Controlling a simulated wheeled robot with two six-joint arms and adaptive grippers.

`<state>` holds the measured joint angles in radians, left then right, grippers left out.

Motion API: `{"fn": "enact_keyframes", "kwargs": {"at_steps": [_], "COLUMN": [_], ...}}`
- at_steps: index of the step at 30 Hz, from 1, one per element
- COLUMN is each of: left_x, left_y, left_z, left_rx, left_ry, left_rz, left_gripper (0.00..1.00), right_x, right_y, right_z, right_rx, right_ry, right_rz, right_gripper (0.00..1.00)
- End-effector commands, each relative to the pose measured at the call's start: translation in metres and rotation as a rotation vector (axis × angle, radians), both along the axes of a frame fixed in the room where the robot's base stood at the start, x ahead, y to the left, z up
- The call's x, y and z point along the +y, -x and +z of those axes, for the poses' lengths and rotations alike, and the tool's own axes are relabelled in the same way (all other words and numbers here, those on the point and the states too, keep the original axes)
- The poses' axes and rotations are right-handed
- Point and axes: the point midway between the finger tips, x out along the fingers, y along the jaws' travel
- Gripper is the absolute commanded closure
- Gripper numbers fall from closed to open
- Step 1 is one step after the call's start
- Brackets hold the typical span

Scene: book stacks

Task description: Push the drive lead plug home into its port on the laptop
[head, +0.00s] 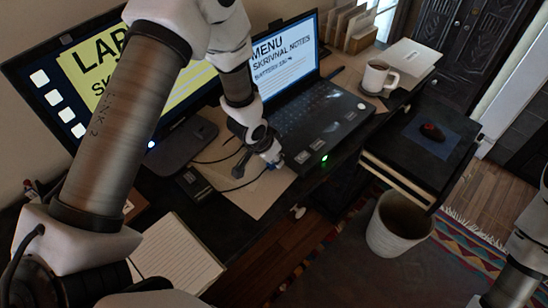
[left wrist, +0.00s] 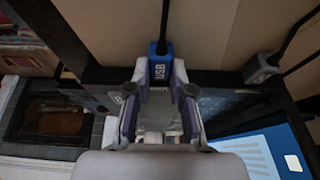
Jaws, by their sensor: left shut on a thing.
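The laptop (head: 312,118) stands open on the desk, its screen reading "MENU". A green light shows on its near side edge. My left gripper (head: 272,163) is at the laptop's left front corner. In the left wrist view, my left gripper (left wrist: 160,95) is shut on a blue plug (left wrist: 160,72) marked "USB", with a dark lead (left wrist: 165,22) running away from it. In the head view, a thin dark lead (head: 232,189) lies on the desk beside the gripper. The port is hidden, so I cannot tell whether the plug touches it. My right gripper is out of view.
A grey plug (left wrist: 262,68) on another lead is near the held one. A monitor (head: 100,70) and small dark box (head: 192,182) are left of the laptop. A mug (head: 378,76) stands behind right. A bin (head: 398,225) is on the floor.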

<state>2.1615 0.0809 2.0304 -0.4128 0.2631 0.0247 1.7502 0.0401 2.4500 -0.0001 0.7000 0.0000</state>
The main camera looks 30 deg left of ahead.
Motion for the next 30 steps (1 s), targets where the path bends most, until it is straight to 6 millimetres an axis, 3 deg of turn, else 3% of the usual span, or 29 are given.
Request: {"fn": "enact_keyframes", "kwargs": {"at_steps": [10, 30], "left_x": [0.005, 0.005], "left_y": [0.016, 0.017], "left_z": [-0.002, 0.0], "left_rx": [0.001, 0.002], "left_ry": [0.0, -0.001], "left_rz": [0.002, 0.0], "left_gripper": [0.97, 0.97], "right_x": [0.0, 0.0], "right_y": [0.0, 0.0], "right_z": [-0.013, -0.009], "right_rx": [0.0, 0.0], "right_ry": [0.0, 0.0], "right_rz": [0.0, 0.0], "right_gripper": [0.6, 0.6]}}
